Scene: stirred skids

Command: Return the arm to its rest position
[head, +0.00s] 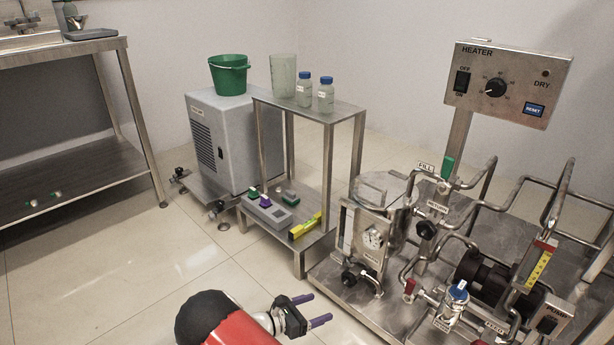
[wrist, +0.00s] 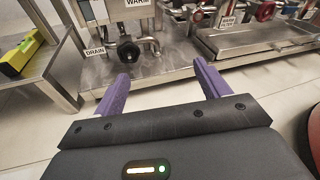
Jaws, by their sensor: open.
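My gripper (head: 318,309) is at the bottom of the head view, at the end of my red and black arm, above the tiled floor. Its two purple fingers are apart, with nothing between them. In the wrist view my gripper (wrist: 160,88) is also open and empty. Its fingers point towards the front edge of a steel skid (wrist: 150,65) with a valve and a DRAIN label. The fingers appear clear of the skid. Most of my arm is outside the head view.
The skid (head: 345,290) with pipes, valves and a heater box (head: 510,82) fills the right. A steel stand (head: 340,106) holds two bottles and a beaker; a yellow level (head: 305,226) lies on its lower shelf. A grey cabinet (head: 222,140) carries a green bucket (head: 229,76). Floor (head: 110,270) at left is clear.

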